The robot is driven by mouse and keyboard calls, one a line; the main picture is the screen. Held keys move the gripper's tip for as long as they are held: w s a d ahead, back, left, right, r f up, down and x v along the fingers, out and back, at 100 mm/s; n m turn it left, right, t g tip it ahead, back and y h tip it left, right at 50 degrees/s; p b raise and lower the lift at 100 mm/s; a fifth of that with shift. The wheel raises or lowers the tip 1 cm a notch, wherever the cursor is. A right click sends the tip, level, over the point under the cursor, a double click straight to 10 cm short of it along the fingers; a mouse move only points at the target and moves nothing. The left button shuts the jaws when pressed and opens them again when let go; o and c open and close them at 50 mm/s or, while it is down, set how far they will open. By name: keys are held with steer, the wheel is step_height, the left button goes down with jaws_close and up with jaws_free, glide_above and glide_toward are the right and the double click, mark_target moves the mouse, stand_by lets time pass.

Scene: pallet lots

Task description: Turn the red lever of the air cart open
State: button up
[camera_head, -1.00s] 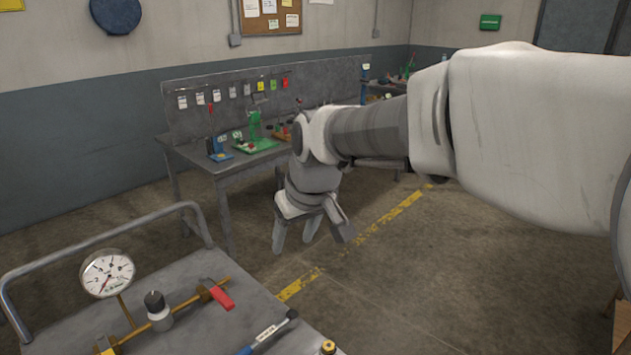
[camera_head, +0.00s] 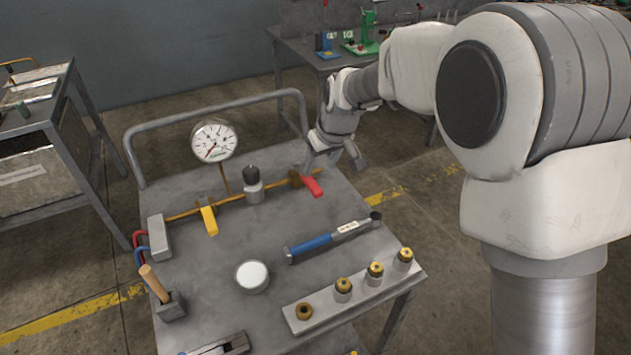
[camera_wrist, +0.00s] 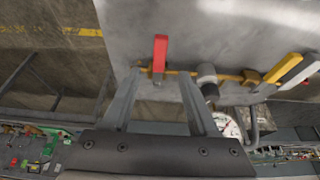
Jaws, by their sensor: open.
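The air cart (camera_head: 190,285) is a grey trolley with a brass pipe along its far part. The red lever (camera_head: 312,187) sits on a valve at the pipe's right end and points toward the near right, at an angle to the pipe. My gripper (camera_head: 334,160) is just beyond the red lever, above the cart's far right edge. In the wrist view the red lever (camera_wrist: 160,52) shows ahead of the open, empty fingers (camera_wrist: 155,88), in line with the space between them. I cannot tell the exact gap to the lever.
A yellow lever (camera_head: 209,220), a black-topped regulator (camera_head: 253,185) and a pressure gauge (camera_head: 214,140) are along the pipe. A blue-handled tool (camera_head: 322,240), a white round tin (camera_head: 252,276) and a rail of brass fittings (camera_head: 325,312) lie nearer. The cart's handle rail (camera_head: 215,107) rises behind.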

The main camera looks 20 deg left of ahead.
mark_target(313, 184)
steer(key=x, duration=0.8)
steer(key=shift+w+a+f+b, duration=0.1)
steer(key=shift+f+b, duration=0.15)
steer(key=shift+b, duration=0.15)
jaws_close()
stand_by(0.9)
